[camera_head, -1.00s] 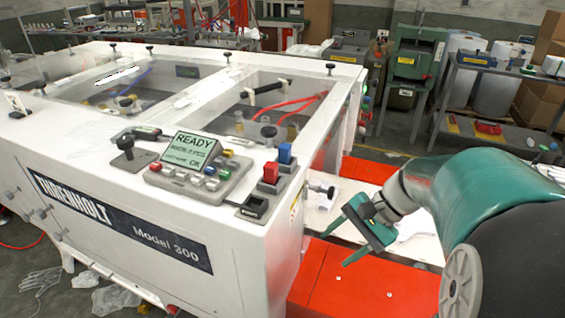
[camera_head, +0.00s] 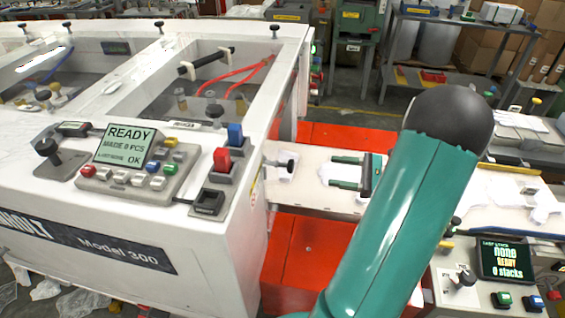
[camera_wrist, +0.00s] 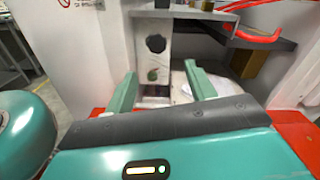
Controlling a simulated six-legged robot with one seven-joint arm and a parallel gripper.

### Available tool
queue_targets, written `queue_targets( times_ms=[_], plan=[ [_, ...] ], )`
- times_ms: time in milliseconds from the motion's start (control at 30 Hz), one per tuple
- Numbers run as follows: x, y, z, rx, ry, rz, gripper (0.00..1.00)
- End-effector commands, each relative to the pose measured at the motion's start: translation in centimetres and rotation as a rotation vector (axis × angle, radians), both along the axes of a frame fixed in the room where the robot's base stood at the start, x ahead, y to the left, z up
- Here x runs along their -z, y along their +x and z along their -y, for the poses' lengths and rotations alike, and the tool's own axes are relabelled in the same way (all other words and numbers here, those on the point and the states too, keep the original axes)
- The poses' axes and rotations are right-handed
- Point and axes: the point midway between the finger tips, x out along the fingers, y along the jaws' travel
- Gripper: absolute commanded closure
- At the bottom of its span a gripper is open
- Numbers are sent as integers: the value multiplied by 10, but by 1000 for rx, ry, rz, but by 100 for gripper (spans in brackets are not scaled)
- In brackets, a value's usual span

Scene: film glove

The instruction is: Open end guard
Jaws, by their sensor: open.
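The white Model 300 machine (camera_head: 225,255) fills the left of the head view. A framed panel with a black bar handle (camera_head: 205,62) lies over its open-looking top near the right end; I cannot tell whether this is the end guard. A dark knob (camera_head: 284,164) sticks out of the machine's right end. My gripper (camera_head: 336,172) is open and empty, to the right of this knob, fingers pointing left toward the machine. In the wrist view my gripper (camera_wrist: 161,74) faces a pale plate with a dark round knob (camera_wrist: 156,43), apart from it.
A control panel (camera_head: 138,155) reads READY, with red and blue buttons beside it. A pale table (camera_head: 310,190) runs below my gripper between red covers (camera_head: 300,255). A second screen (camera_head: 502,260) stands at lower right. In the wrist view, red hoses (camera_wrist: 262,36) cross the upper right.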

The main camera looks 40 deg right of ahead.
Motion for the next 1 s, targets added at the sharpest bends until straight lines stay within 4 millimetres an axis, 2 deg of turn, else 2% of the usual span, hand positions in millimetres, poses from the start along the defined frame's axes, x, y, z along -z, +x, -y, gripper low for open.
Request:
queue_targets(
  times_ms=[167,500,700,833,1000],
  plan=[
    [-1,15,-15,1,-1,-1,45],
    [-1,71,-56,-2,-2,-2,45],
    [-1,97,-75,-2,-2,-2,45],
    [0,107,-81,-3,-3,-2,45],
    [0,108,-82,-2,-3,-2,45]
  ],
)
